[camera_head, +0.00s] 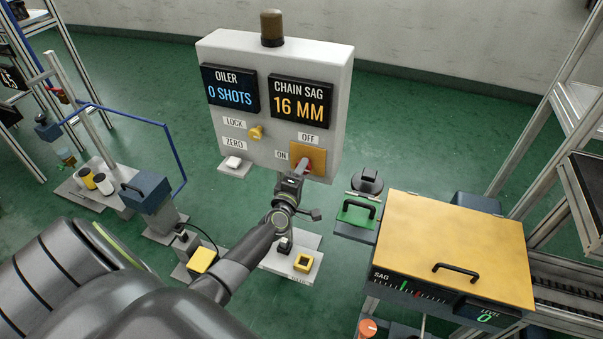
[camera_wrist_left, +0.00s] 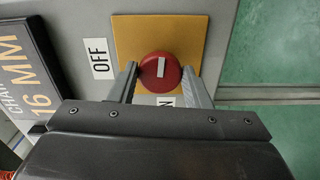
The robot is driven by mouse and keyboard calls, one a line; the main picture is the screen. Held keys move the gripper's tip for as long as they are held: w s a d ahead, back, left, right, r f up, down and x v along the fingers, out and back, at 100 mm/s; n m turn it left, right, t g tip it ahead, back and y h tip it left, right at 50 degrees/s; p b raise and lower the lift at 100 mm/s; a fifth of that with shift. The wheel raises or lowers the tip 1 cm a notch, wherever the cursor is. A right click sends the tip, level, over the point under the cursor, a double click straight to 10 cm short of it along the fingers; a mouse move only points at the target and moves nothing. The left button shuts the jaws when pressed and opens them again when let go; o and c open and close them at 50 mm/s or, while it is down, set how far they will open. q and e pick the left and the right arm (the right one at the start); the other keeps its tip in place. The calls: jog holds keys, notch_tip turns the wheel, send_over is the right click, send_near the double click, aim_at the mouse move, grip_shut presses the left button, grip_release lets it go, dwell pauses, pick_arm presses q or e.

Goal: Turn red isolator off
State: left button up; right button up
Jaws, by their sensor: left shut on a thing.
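The red isolator (camera_wrist_left: 172,82) is a round knob with a white bar, on a yellow-orange plate (camera_wrist_left: 190,30) on the grey panel. In the wrist view the bar stands upright, in line with the partly hidden ON label (camera_wrist_left: 167,101) below; the OFF label (camera_wrist_left: 99,58) is to the left. My left gripper (camera_wrist_left: 160,70) is shut on the knob, one finger on each side. In the head view my left gripper (camera_head: 299,171) reaches the plate (camera_head: 318,156) at the panel's lower right and mostly hides the knob. My right gripper is not in view.
The panel (camera_head: 335,80) also carries an OILER display (camera_head: 230,88), a CHAIN SAG display (camera_head: 302,100) reading 16 MM, a yellow LOCK knob (camera_head: 256,132) and a white ZERO button (camera_head: 233,162). A yellow-topped SAG machine (camera_head: 455,235) stands close on the right.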

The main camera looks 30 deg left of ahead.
pick_arm(q)
jog(key=shift+n, duration=0.6)
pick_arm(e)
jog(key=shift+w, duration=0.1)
pick_arm(q)
jog(key=o, duration=1)
jog(key=shift+s, duration=0.1)
jog(key=v, duration=1.7)
jog(key=shift+s+a+f+b, duration=0.1)
jog(key=shift+s+b, duration=0.05)
jog(key=shift+b, duration=0.15)
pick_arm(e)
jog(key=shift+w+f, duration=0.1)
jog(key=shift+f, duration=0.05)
